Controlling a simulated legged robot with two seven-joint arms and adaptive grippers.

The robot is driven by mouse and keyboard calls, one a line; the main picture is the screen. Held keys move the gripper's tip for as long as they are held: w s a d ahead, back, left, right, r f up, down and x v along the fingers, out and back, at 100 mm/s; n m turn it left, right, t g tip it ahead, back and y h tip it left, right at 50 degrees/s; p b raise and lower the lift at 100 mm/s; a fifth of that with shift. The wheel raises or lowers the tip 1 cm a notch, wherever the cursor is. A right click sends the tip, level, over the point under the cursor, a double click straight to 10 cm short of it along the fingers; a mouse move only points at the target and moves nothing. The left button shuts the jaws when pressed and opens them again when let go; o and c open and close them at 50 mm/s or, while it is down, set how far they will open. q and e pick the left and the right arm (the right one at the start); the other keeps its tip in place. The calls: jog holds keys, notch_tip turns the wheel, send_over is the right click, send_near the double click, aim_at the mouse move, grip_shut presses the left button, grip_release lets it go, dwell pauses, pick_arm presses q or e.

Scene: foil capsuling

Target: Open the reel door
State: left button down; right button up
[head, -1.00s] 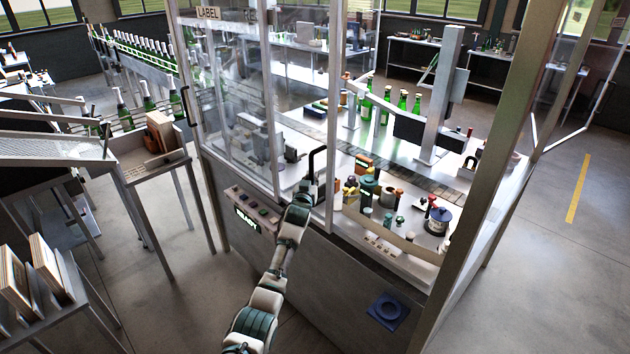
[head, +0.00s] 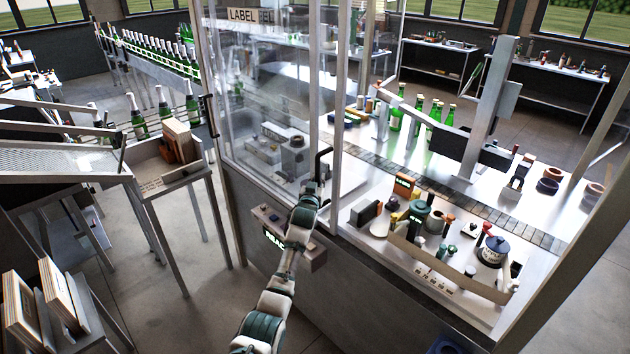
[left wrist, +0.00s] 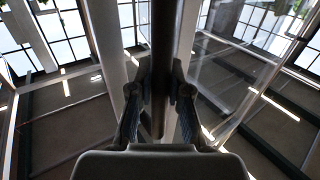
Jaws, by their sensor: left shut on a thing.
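The reel door is a clear pane (head: 262,105) in a grey metal frame below a sign reading LABEL and a partly hidden second word. A black upright handle (head: 321,158) stands at the lower right of the pane, beside the grey posts. My left gripper (head: 313,186) is shut on this handle. In the left wrist view the dark handle bar (left wrist: 163,45) runs between the two fingers of the left gripper (left wrist: 160,92), which press on it from both sides. I cannot tell how far the door stands open. My right gripper is not in view.
A control box (head: 288,240) with a lit sign sits below my left gripper. A stand with a wooden box (head: 178,140) is at the left.

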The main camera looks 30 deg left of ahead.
pick_arm(q)
jog(key=shift+s+d+r, duration=0.1)
jog(key=shift+d+r, duration=0.1)
jog(key=shift+d, duration=0.1)
jog(key=c, duration=1.1)
grip_release()
jog(key=shift+s+a, duration=0.1)
jog(key=shift+a, duration=0.1)
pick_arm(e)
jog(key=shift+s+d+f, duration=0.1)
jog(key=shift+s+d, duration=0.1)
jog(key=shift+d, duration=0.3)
pick_arm(q)
jog(key=shift+a+f, duration=0.15)
jog(key=shift+f, duration=0.05)
jog(key=shift+s, duration=0.15)
jog(key=v, duration=1.1)
jog(key=shift+s, duration=0.25)
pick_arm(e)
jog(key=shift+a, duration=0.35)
pick_arm(q)
jog(key=shift+f, duration=0.1)
